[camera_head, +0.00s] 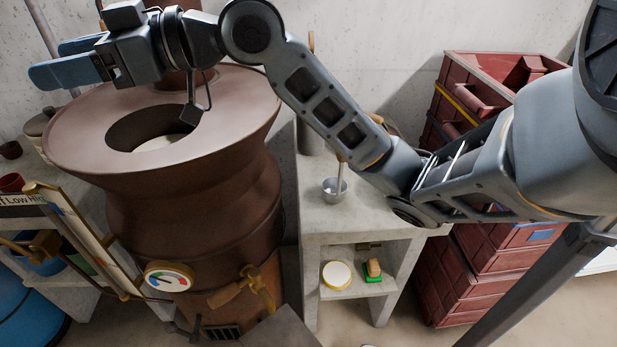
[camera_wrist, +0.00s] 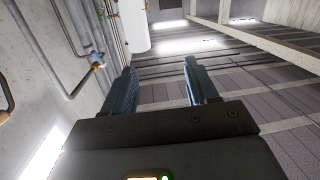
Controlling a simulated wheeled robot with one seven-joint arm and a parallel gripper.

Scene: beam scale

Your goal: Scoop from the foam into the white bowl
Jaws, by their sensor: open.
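My gripper (camera_head: 57,60) is at the upper left in the head view, above and beyond the far left rim of a large brown vat (camera_head: 75,150). Its two blue fingers are apart, with nothing between them; they also show open in the wrist view (camera_wrist: 162,88). A pale surface (camera_head: 160,143), possibly the foam, shows through the round opening in the vat's top. A small metal ladle (camera_head: 335,187) with an upright handle stands on the concrete counter to the right. I cannot clearly make out a white bowl. The wrist view shows none of these objects.
A round white item with a yellow rim (camera_head: 336,275) and a brush on a green base (camera_head: 373,270) are on the shelf below the counter (camera_head: 315,220). Red crates (camera_head: 470,275) are stacked at right. A gauge (camera_head: 168,277) and valve are at the vat's front.

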